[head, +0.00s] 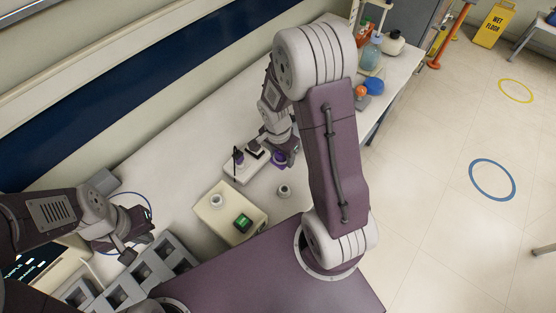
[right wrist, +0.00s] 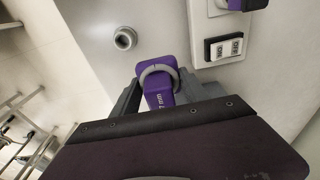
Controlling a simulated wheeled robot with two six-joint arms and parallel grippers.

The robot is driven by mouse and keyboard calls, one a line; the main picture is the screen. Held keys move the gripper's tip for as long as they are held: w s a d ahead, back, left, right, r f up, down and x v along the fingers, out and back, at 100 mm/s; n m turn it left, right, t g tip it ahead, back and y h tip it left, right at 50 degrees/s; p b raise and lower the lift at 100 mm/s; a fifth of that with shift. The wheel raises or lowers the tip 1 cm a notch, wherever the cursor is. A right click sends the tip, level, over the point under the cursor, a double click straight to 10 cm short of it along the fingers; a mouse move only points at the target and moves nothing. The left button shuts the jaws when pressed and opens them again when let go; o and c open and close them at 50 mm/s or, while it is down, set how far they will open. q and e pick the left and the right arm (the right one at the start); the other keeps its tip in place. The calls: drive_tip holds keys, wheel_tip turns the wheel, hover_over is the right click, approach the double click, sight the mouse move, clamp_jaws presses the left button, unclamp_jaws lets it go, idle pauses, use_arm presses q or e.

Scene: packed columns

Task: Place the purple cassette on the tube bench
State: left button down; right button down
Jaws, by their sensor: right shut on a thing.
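The purple cassette (right wrist: 158,88) is between the jaws of my right gripper (right wrist: 155,98), with a grey ring around its top. In the head view the cassette (head: 279,158) shows beside a white switch box, under my right gripper (head: 284,155). My right gripper is shut on it. Whether its lower end touches the table is hidden. My left gripper (head: 133,243) looks open and empty, above the grey blocks with square recesses (head: 148,268) at lower left. I cannot tell for certain which object is the tube bench.
The white box (head: 238,173) carries a purple-and-black part and, in the wrist view, an ON/OFF switch (right wrist: 225,47). Bottles (head: 371,55) stand at the far end.

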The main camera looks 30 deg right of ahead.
sight(278, 162)
drive_tip(key=shift+w+a+f, duration=0.2)
drive_tip(key=shift+w+f, duration=0.05)
drive_tip(key=shift+w, duration=0.15)
drive_tip(key=shift+w+a+f, duration=0.2)
drive_tip(key=shift+w, duration=0.2)
wheel_tip(278, 162, down, 4)
drive_tip(key=shift+s+d+r, duration=0.1)
drive_tip(key=shift+d, duration=0.05)
drive_tip(key=shift+f, duration=0.35)
drive_tip(key=c, duration=0.9)
unclamp_jaws()
drive_tip(key=shift+o, duration=0.2)
